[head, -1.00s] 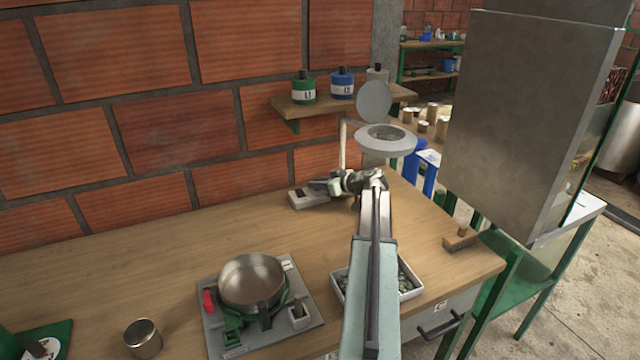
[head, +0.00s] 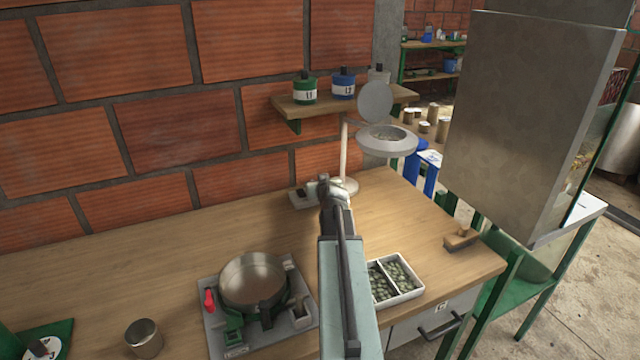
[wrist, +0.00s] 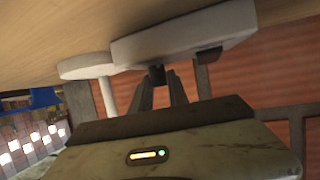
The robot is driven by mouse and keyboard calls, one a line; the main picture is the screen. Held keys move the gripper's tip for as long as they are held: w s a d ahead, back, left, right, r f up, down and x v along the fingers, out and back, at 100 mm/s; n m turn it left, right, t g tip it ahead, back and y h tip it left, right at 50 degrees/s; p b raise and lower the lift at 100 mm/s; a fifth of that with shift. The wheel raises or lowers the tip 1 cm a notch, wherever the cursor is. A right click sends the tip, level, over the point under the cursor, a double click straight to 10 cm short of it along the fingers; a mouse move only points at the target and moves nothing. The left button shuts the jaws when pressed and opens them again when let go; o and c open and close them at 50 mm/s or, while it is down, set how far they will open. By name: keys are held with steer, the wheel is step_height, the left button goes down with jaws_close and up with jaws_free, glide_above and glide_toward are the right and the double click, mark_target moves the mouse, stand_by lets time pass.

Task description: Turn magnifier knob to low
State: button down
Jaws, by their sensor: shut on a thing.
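The magnifier has a round ring head (head: 387,140) with a raised disc cover, on a white post (head: 344,150). Its pale control box (head: 302,200) lies on the bench by the wall, partly behind my gripper (head: 322,187). In the wrist view the control box (wrist: 190,38) appears with the bench at the top. The dark magnifier knob (wrist: 156,72) sticks out from the box between my gripper's fingertips (wrist: 158,84), and my gripper is shut on it. The knob's setting cannot be read. A second dark part (wrist: 209,54) sits farther right on the box.
A metal pan (head: 253,280) stands on a grey plate at the front. A white tray (head: 418,290) of beans lies right of my arm. A metal cup (head: 143,338) is at front left. A shelf (head: 340,104) with bottles hangs above.

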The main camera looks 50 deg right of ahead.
steer(key=shift+d, duration=0.15)
stand_by(0.3)
steer(key=c, duration=1.3)
jaws_free()
steer(key=p+v, duration=0.3)
steer(key=v, duration=0.5)
steer(key=shift+w, duration=0.15)
steer(key=shift+f, duration=0.1)
